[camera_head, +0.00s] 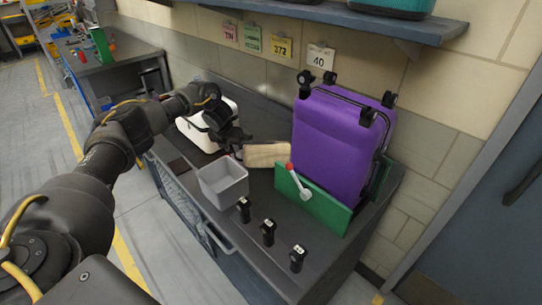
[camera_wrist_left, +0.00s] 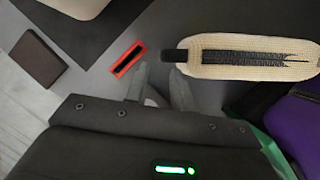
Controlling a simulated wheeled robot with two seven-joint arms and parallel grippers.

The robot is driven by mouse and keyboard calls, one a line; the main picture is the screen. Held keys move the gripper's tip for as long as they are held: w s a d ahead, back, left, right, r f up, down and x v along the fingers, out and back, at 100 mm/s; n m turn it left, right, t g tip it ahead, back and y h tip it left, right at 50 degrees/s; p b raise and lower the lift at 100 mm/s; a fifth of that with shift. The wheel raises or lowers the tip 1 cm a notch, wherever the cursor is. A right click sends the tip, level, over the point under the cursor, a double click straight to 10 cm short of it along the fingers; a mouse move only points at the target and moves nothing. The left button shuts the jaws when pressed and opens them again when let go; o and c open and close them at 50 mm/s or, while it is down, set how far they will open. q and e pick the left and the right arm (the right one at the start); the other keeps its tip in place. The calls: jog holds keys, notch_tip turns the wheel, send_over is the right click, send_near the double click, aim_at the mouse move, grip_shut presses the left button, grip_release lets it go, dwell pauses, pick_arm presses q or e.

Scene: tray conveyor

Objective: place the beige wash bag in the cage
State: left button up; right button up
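The beige wash bag (camera_head: 265,153) lies on the dark counter, left of a purple suitcase. It also shows at the upper right of the left wrist view (camera_wrist_left: 222,46), with a dark zip along it and a dark tab at its left end. My left gripper (camera_head: 236,147) is just left of the bag. In the left wrist view its two fingers (camera_wrist_left: 158,86) stand apart with nothing between them, beside the bag's tab end. My right gripper is not in view. A mesh panel (camera_head: 172,182) shows below the counter's front edge; I cannot tell whether it is the cage.
A grey open bin (camera_head: 222,184) stands in front of the gripper. The purple suitcase (camera_head: 335,145) stands behind a green plate (camera_head: 318,207) with a red-knobbed lever. Several black upright pieces (camera_head: 268,232) line the front edge. A white case (camera_head: 196,137) is behind my left arm.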

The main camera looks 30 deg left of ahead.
pick_arm(q)
jog(key=shift+x, duration=2.7)
grip_shut()
jog(key=shift+r, duration=0.1)
